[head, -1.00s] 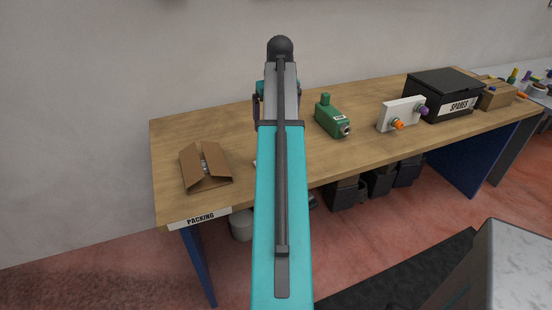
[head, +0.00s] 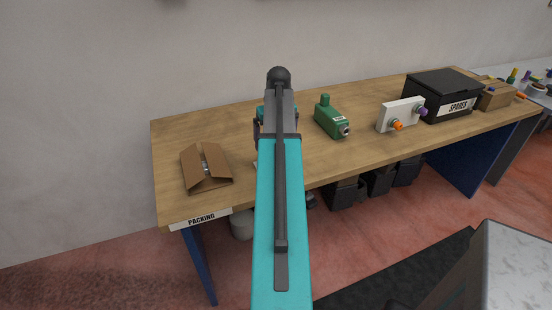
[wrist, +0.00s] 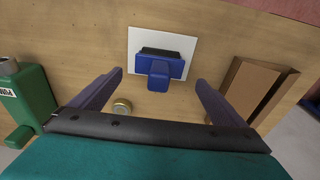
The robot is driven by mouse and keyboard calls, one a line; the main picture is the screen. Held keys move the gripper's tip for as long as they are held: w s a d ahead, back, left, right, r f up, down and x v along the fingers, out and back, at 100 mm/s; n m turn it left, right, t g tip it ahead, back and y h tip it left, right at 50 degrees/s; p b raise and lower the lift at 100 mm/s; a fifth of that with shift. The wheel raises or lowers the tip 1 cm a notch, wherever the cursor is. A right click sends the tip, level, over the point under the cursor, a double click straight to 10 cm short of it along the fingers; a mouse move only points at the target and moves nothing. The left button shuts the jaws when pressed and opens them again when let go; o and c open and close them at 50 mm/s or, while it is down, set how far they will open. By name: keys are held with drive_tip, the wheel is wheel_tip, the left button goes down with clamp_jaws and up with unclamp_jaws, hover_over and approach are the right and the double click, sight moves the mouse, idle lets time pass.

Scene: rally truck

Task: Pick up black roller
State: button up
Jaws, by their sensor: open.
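In the wrist view a blue block-shaped thing (wrist: 157,72) with a dark strip (wrist: 162,53) along its far side lies on a white square (wrist: 187,43) on the table. The dark strip may be the black roller; I cannot tell for sure. My gripper (wrist: 159,77) is open, its two fingers apart on either side of the blue part in the picture, with nothing held. Whether the fingers are level with it is unclear.
A small brass-coloured cylinder (wrist: 122,106) is near the left finger. A green device (head: 331,118) stands to the right on the wooden table (head: 270,190), and an open cardboard box (head: 206,168) to the left. Further right are a white panel (head: 389,114) and a black SPARES box (head: 440,90).

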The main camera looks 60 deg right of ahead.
drive_tip(key=shift+f, duration=0.1)
idle(0.3)
drive_tip(key=shift+w+d+f+p, duration=0.15)
drive_tip(key=shift+f+p, duration=0.4)
drive_tip(key=shift+f, duration=0.7)
drive_tip(key=shift+w+d+f+p, duration=0.15)
drive_tip(key=shift+f+p, duration=0.35)
drive_tip(key=shift+f, duration=0.75)
drive_tip(key=shift+s, duration=0.1)
drive_tip(key=c, duration=1.6)
